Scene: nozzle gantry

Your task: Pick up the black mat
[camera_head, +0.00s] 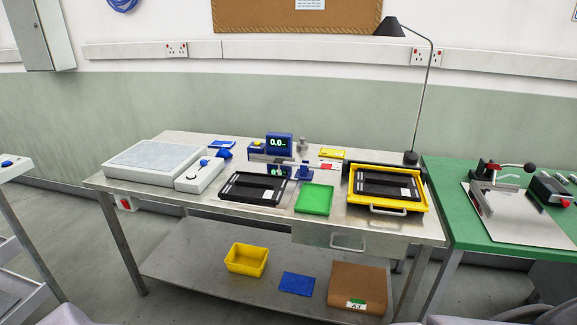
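Two flat black rectangular pieces are on the steel table. One black piece (256,188) lies on the bare tabletop at the middle front, left of a green tray. The other black piece (387,184) lies inside a yellow tray (424,205) with a metal handle at the right. Both have a raised dark rim and a small pale label. I cannot tell which of them is the black mat. My gripper is not in this view.
The steel table (150,187) also holds a pale slab (152,160), a white box (200,175), a blue display (279,145), the green tray (314,199) and a black lamp (411,157). A green bench (455,210) adjoins at right. A lower shelf holds a yellow bin (246,260).

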